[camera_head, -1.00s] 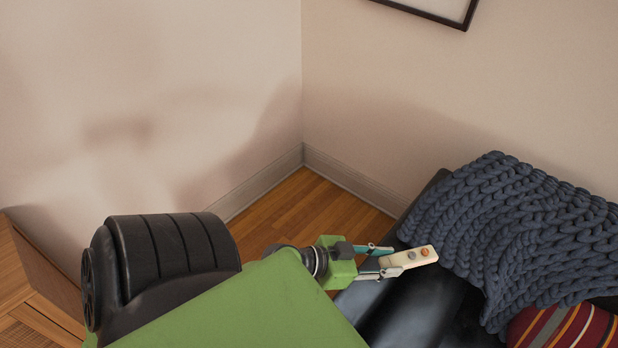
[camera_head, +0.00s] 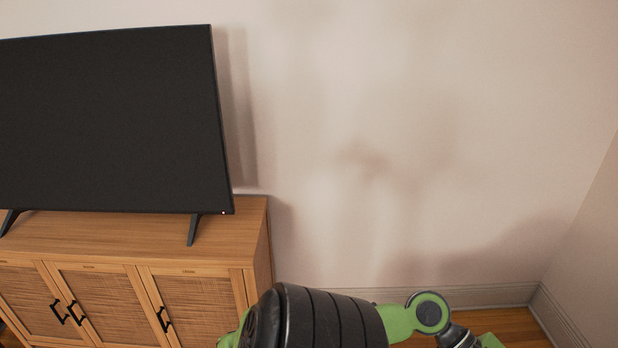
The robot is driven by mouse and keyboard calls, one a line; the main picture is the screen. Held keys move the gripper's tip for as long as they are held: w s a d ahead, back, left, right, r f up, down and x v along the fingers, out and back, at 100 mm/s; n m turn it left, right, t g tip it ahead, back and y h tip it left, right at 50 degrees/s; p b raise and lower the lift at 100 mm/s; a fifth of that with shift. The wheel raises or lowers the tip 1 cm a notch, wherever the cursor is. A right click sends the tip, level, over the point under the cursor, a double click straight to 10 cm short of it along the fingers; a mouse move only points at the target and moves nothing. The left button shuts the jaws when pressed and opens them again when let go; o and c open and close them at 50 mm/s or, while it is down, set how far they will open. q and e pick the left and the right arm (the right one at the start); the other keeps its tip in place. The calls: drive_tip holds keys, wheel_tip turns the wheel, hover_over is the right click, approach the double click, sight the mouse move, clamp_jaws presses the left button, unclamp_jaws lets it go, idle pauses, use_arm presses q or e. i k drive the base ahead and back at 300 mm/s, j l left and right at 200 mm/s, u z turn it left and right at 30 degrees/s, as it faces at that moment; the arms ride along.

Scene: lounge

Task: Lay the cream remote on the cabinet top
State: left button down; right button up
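The wooden cabinet (camera_head: 130,234) stands at the left, with its top in view. The black television stands on that top and takes up much of it. A bare strip of top lies in front of the television, and a small bare patch lies at the right end. The cream remote is not in view now. One of my arms crosses the bottom edge towards the lower right. Its far end is cut off by the frame, so no gripper fingers show. My other gripper is not in view.
The television (camera_head: 110,120) has two thin feet near the cabinet's front edge. The cabinet doors (camera_head: 100,300) have woven panels and black handles. A plain wall stands behind, meeting another at the right. Some wooden floor (camera_head: 515,322) shows at the lower right.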

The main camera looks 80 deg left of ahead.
sight(148, 245)
drive_tip(key=j+u, duration=0.1)
drive_tip(key=u, duration=1.65)
drive_tip(key=i+u, duration=0.15)
drive_tip(key=u, duration=0.3)
drive_tip(key=i+u, duration=0.1)
drive_tip(key=u, duration=0.35)
drive_tip(key=i+u, duration=0.15)
drive_tip(key=u, duration=0.3)
drive_tip(key=i+l+u, duration=0.1)
drive_tip(key=u, duration=0.35)
drive_tip(key=i+l+u, duration=0.3)
drive_tip(key=l+u, duration=0.25)
drive_tip(key=i+l+u, duration=0.15)
drive_tip(key=l+u, duration=0.15)
drive_tip(key=l, duration=0.2)
drive_tip(key=i+l+u, duration=0.1)
drive_tip(key=l+u, duration=0.45)
drive_tip(key=l, duration=0.25)
drive_tip(key=i+l, duration=0.2)
drive_tip(key=l, duration=0.2)
drive_tip(key=i+l, duration=0.25)
drive_tip(key=l, duration=0.15)
drive_tip(key=i+l, duration=0.2)
drive_tip(key=l, duration=0.2)
